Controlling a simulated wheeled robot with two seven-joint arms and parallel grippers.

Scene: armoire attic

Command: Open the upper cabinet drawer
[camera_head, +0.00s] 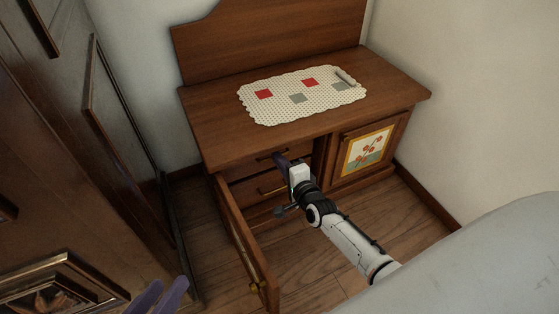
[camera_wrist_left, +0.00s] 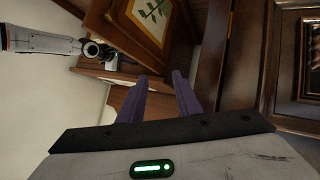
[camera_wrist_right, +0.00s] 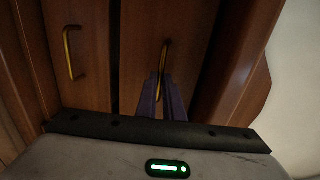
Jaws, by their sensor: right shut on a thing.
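The wooden cabinet (camera_head: 310,140) has its left door (camera_head: 240,240) swung open, baring two drawers. The upper drawer (camera_head: 243,169) sits just under the cabinet top; I see no clear gap showing it pulled out. My right gripper (camera_head: 281,161) is at its front. In the right wrist view my purple fingers (camera_wrist_right: 163,88) are shut on the upper drawer handle (camera_wrist_right: 164,56), a brass bar. The lower drawer handle (camera_wrist_right: 70,52) shows to its left, apart from the fingers. My left gripper (camera_head: 168,296) is open and empty at the bottom left; its fingers also show apart in the left wrist view (camera_wrist_left: 160,92).
A dotted cloth (camera_head: 295,92) lies on the cabinet top. The right cabinet door (camera_head: 366,150), with a flower picture, is shut. A dark armoire (camera_head: 70,190) stands close on the left. Bare floor (camera_head: 315,255) lies in front, and a wall (camera_head: 470,90) is at right.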

